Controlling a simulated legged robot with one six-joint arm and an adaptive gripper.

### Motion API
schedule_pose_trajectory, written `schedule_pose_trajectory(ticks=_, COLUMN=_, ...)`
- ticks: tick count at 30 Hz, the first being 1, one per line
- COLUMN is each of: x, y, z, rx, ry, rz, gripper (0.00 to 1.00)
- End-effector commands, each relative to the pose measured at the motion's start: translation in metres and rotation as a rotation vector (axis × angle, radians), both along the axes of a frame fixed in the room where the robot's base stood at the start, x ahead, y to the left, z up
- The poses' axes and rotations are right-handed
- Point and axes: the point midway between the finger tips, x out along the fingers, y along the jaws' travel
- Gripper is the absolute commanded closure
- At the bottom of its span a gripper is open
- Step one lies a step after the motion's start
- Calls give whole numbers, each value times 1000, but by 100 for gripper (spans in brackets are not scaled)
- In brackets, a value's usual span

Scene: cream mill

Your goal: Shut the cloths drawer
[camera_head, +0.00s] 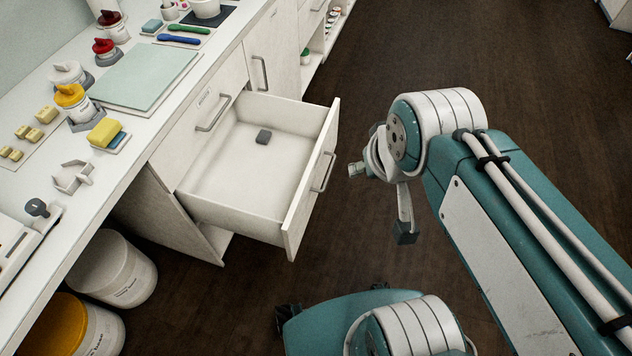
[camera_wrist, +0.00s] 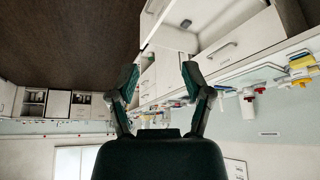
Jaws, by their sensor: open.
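The open drawer (camera_head: 232,205) is pulled well out from the white counter, over the floor. Its front panel (camera_head: 312,190) has a bar handle (camera_head: 325,172) on the outer face. A small dark grey block (camera_head: 263,137) lies inside; no cloths show in it. My gripper (camera_head: 380,202) is open and empty, to the right of the drawer front and apart from it. In the wrist view, which is upside down, the fingers (camera_wrist: 160,78) are spread and the drawer shows beyond them at the top, with the grey block (camera_wrist: 185,23) inside.
A closed drawer or door with a handle (camera_head: 259,73) is beside it. The worktop holds a pale green mat (camera_head: 145,76), bottles with coloured caps and sponges (camera_head: 104,132). White tubs (camera_head: 112,272) stand under the counter at left. The dark floor (camera_head: 480,60) to the right is clear.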

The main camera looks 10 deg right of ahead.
Motion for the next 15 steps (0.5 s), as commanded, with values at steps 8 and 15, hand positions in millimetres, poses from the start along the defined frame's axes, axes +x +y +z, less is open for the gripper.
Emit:
schedule_pose_trajectory(ticks=8, x=30, y=4, z=-32, rx=171, ry=248, rz=-114, gripper=100)
schedule_pose_trajectory(ticks=15, x=59, y=6, z=-66, rx=361, ry=466, rz=-236, gripper=100)
